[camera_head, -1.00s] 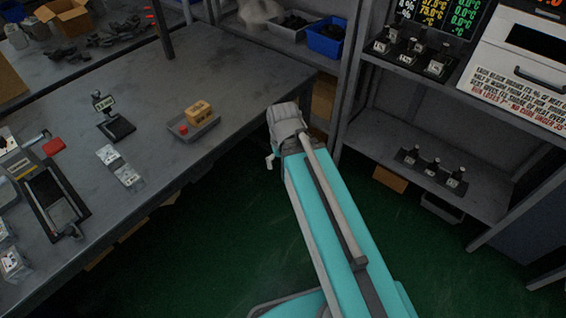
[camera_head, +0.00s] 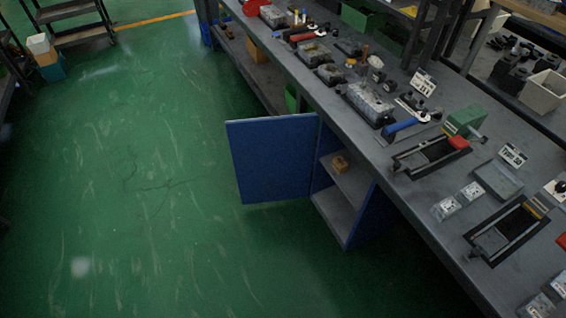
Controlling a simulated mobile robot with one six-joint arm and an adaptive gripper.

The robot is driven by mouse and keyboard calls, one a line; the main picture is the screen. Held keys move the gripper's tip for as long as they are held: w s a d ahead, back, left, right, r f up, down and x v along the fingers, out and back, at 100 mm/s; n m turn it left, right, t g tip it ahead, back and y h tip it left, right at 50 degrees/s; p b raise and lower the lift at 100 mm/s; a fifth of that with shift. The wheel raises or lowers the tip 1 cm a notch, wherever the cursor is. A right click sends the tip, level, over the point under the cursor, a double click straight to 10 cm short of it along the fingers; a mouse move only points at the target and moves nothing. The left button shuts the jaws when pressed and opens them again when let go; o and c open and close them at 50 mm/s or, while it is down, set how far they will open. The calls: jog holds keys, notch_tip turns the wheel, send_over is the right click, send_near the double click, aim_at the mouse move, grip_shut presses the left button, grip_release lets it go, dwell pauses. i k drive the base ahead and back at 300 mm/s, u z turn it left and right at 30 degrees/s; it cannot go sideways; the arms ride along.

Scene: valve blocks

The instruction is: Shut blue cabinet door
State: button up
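The blue cabinet door (camera_head: 272,160) stands wide open, swung out to the left over the green floor. It hangs from the blue cabinet (camera_head: 366,214) under the long workbench. The cabinet's opening shows a shelf (camera_head: 349,179) with a small tan block (camera_head: 340,163) on it, and a bare bottom panel (camera_head: 336,215). The door's hinge side meets the cabinet's far front edge. My gripper is not in view now, and nothing touches the door.
The grey workbench (camera_head: 410,200) runs along the right, carrying vises, valve blocks, tools and small trays. The green floor (camera_head: 130,200) left of and before the door is clear. A step ladder (camera_head: 72,20) stands at the far left.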

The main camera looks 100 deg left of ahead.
aim_at(272, 157)
jog(key=k, duration=0.9)
jog(key=u, duration=3.4)
